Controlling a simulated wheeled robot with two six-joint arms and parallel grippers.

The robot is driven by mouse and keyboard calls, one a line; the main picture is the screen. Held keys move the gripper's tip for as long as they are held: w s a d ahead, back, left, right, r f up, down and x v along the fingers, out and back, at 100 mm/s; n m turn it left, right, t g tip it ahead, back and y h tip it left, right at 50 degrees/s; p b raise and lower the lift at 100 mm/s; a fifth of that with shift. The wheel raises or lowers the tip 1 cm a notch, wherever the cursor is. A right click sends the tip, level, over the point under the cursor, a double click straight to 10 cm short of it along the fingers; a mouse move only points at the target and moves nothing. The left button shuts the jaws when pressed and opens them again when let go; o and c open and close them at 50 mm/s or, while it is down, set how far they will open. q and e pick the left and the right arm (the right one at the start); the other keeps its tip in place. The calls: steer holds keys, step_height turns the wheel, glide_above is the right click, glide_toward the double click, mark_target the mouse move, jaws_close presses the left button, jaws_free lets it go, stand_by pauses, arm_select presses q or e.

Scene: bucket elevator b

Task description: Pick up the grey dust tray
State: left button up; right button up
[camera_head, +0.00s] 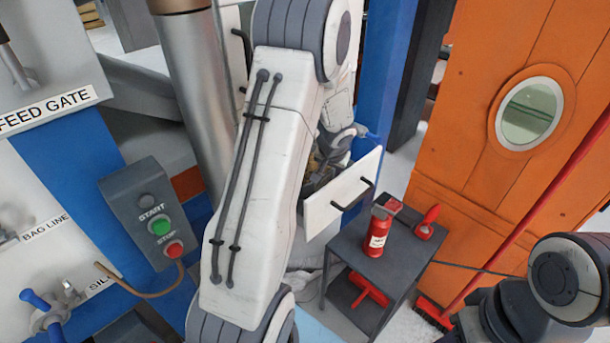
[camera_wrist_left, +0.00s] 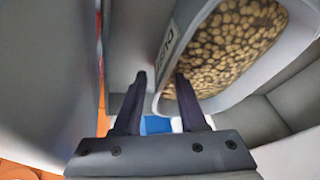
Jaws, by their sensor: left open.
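The grey dust tray shows in the left wrist view, with its rim and lettered wall (camera_wrist_left: 172,62) near my fingers. It is filled with brown, pebble-like pieces. My left gripper (camera_wrist_left: 161,77) is open, its two dark fingers apart at the tray's near-left end. The right finger overlaps the tray's edge in the picture; the left finger is beside the lettered wall. I cannot tell whether either touches. In the head view the tray is mostly hidden behind my left arm, inside an open white drawer (camera_head: 343,193). My right gripper is out of view.
A dark side table (camera_head: 345,246) carries a red bottle (camera_head: 378,232) and a small red tool (camera_head: 428,222). An orange wall with a round window (camera_head: 530,112) stands right. A control box (camera_head: 147,213) is at left. Grey drawer walls are close around the tray.

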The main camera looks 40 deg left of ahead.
arm_select(q)
steer(key=shift+x, duration=0.75)
jaws_close()
stand_by(0.9)
